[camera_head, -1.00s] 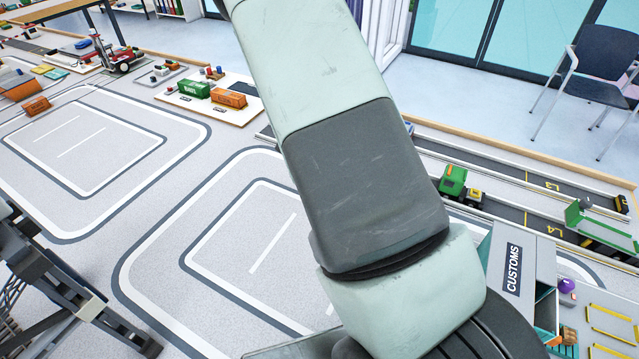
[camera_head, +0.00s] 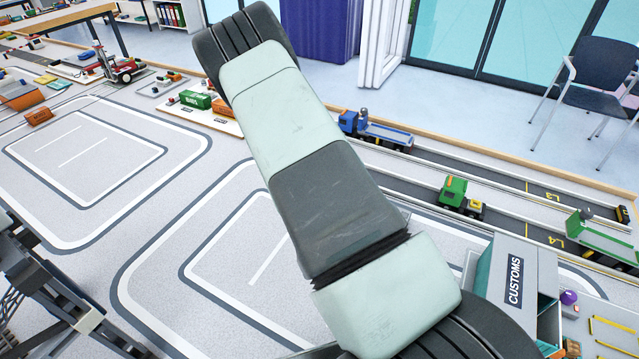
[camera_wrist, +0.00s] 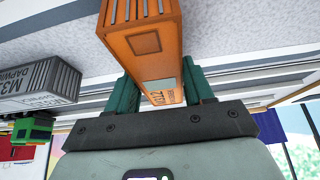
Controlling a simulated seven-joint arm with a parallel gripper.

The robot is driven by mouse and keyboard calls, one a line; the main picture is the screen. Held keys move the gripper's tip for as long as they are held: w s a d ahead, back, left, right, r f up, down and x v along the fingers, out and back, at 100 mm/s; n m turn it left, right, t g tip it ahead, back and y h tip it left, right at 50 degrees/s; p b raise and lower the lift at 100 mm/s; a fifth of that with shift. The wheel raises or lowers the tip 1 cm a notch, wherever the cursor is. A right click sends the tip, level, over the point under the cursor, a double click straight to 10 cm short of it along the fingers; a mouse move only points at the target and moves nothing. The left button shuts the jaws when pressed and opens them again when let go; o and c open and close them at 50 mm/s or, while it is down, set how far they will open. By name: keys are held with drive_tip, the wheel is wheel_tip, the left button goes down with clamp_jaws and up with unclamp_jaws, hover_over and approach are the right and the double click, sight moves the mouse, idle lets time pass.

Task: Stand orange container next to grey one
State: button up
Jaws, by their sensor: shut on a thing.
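My gripper (camera_wrist: 160,82) is shut on an orange container (camera_wrist: 142,40) in the wrist view. Its two green fingers press on either side, and the container extends away from the palm toward the top of the picture. Small lettering shows on the container near the fingers. A grey ribbed container (camera_wrist: 42,84) with dark lettering is at the left of the wrist view, apart from the orange one. My gripper and both of these containers are not visible in the head view, where my arm covers the middle.
Left, another orange container (camera_head: 38,117) lies by the marked lanes. A board behind holds a green container (camera_head: 196,100). Right are a blue truck (camera_head: 375,131), a green truck (camera_head: 458,196) and the customs building (camera_head: 515,283).

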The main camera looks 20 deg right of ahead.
drive_tip(key=shift+f, duration=0.1)
drive_tip(key=o, duration=1.1)
drive_tip(key=shift+o, duration=0.2)
